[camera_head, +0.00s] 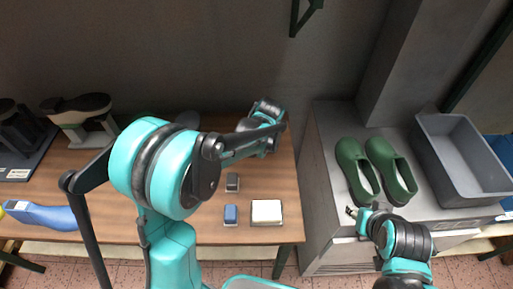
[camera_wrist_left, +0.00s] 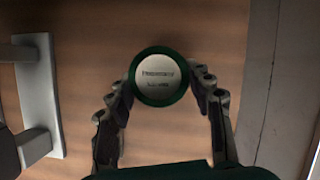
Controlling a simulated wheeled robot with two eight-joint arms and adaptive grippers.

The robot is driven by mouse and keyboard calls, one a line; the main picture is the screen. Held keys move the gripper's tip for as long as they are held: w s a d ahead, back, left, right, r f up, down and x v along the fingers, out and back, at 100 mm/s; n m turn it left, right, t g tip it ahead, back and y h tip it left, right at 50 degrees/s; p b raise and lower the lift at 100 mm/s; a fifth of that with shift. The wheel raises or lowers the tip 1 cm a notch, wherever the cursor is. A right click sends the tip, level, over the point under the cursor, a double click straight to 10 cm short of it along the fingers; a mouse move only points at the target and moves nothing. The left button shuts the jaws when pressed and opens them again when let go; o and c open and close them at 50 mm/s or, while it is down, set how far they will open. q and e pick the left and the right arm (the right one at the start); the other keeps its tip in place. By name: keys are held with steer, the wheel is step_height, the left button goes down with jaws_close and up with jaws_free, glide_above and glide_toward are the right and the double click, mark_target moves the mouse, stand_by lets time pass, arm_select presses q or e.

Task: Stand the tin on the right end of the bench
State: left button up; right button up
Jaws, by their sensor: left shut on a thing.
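The tin (camera_wrist_left: 161,77) shows from above in the left wrist view, with a pale printed lid and a dark green rim. My left gripper (camera_wrist_left: 165,90) is shut on it, one finger on each side. Below it is the brown wooden bench (camera_wrist_left: 75,120); I cannot tell whether the tin touches it. In the head view my left gripper (camera_head: 266,122) is over the back right end of the bench (camera_head: 278,185), and I cannot make out the tin there. My right gripper (camera_head: 352,212) is by the grey cabinet's front, beside the green clogs; its fingers are too small to judge.
A white block (camera_head: 267,211), a blue block (camera_head: 230,214) and a small dark block (camera_head: 232,182) lie on the bench's right part. Green clogs (camera_head: 376,168) and a grey crate (camera_head: 461,165) stand on the cabinet. A grey stand (camera_wrist_left: 38,95) is left of the tin.

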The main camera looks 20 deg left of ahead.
arm_select(q)
steer(key=shift+w+a+f+b, duration=0.3)
steer(key=shift+w+a+f, duration=0.4)
steer(key=shift+a+f, duration=0.15)
step_height(320, 180, down, 4)
steer(key=shift+r+b, duration=0.1)
steer(key=shift+b, duration=0.8)
steer(key=shift+r, duration=0.1)
steer(key=o, duration=0.8)
steer(key=shift+f, duration=0.2)
steer(key=o, duration=0.4)
steer(key=shift+r, duration=0.1)
steer(key=shift+r, duration=0.1)
